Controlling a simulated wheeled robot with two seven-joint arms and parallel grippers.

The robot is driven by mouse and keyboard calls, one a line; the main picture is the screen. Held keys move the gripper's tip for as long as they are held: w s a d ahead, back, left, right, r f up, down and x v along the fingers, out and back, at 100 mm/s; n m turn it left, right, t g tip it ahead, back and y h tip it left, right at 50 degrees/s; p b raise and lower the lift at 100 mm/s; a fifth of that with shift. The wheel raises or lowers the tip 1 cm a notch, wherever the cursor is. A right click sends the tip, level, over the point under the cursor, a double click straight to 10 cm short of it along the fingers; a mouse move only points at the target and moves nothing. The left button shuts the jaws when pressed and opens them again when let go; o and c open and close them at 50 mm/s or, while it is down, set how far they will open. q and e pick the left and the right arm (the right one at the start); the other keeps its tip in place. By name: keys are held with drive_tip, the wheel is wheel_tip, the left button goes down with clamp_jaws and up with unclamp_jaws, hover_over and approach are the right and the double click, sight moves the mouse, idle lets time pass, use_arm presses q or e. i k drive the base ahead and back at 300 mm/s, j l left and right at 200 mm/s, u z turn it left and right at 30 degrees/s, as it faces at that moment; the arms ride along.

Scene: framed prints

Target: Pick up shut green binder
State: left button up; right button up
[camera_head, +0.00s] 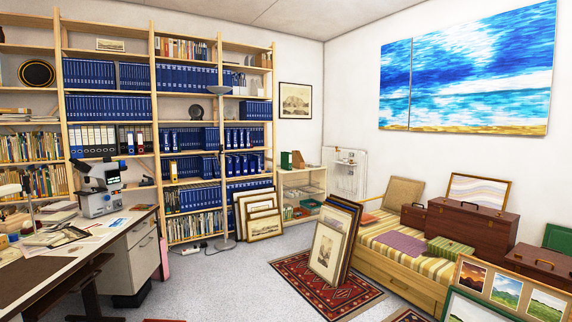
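A dark green upright object (286,160), which looks like a shut binder, stands on top of the low pale shelf unit (303,171) in the far corner. A brown item (299,159) is beside it. It is small in the view, so its details cannot be made out. Another green object (557,239) shows at the right edge, partly cut off; I cannot tell what it is. Neither of my grippers is in view.
A desk (142,256) with a microscope (102,188) is at the left. Framed prints (328,250) lean upright on a red rug (290,272). A daybed (390,268) bears brown cases (470,227) at the right. Grey floor (225,285) is open between desk and rug.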

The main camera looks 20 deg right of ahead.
sight(286, 157)
drive_tip(key=i+l+z, duration=0.4)
drive_tip(key=i, duration=0.3)
drive_tip(key=i+l+z, duration=0.15)
drive_tip(key=i+u, duration=0.15)
drive_tip(key=i, duration=0.3)
drive_tip(key=i+l+u, duration=0.1)
drive_tip(key=i, duration=0.35)
drive_tip(key=i+l+u, duration=0.15)
drive_tip(key=i, duration=0.35)
drive_tip(key=i+l+u, duration=0.15)
drive_tip(key=i, duration=0.3)
drive_tip(key=i+z, duration=0.15)
drive_tip(key=i, duration=0.45)
drive_tip(key=i+z, duration=0.15)
drive_tip(key=i, duration=0.5)
drive_tip(key=i+j+z, duration=0.15)
drive_tip(key=i, duration=0.45)
drive_tip(key=i+j+z, duration=0.15)
drive_tip(key=i, duration=1.65)
drive_tip(key=i+u, duration=0.1)
drive_tip(key=i, duration=1.05)
